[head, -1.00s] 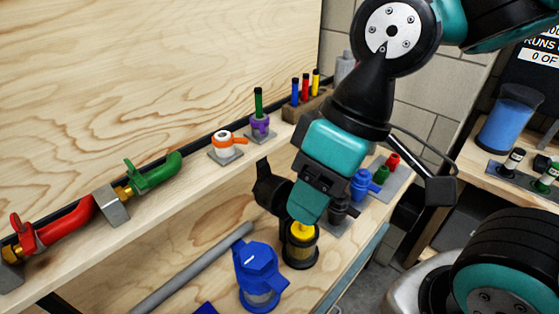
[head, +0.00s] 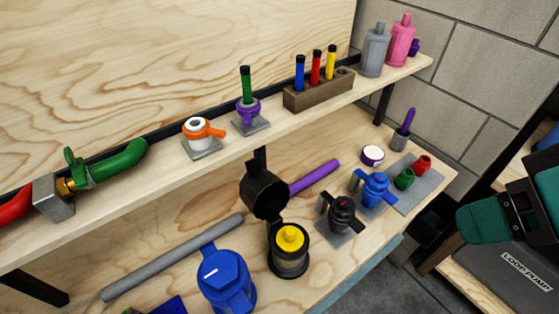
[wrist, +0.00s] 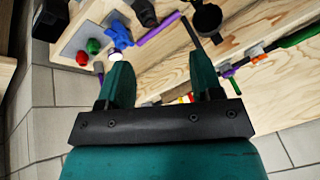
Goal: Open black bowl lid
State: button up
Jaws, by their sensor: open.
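The black bowl (head: 289,268) stands on the lower bench in the head view, with a yellow-topped filter (head: 290,238) inside it. Its black lid (head: 264,194) is open, tipped up behind the bowl with its hollow side showing, and joined at the bowl's rear edge. A round black part at the top of the wrist view (wrist: 206,17) looks like this lid. My gripper (wrist: 160,75) is open with nothing between its two teal fingers. In the head view it is at the far right, well apart from the bowl and lid.
A blue lidded housing (head: 227,282) stands left of the bowl, and a black valve (head: 342,214) and a blue valve (head: 375,189) to its right. A grey tube (head: 175,258) and a purple tube (head: 315,177) lie behind. The shelf (head: 170,185) runs above the bench.

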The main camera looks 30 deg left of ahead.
jog(key=w+a+f+n+t+y+b, duration=0.1)
jog(key=w+a+f+t+y+b, duration=0.1)
jog(key=a+f, duration=0.3)
jog(key=w+a+f+n+t+y+b, duration=0.1)
jog(key=a+f+b, duration=0.15)
jog(key=a, duration=0.45)
jog(key=n+t+y+b, duration=0.2)
jog(key=n+y, duration=0.1)
jog(key=y, duration=0.1)
send_near(253, 165)
jog(key=p+x, duration=0.4)
jog(key=x, duration=0.6)
jog(key=shift+w+a, duration=0.1)
jog(key=shift+w, duration=0.05)
grip_shut()
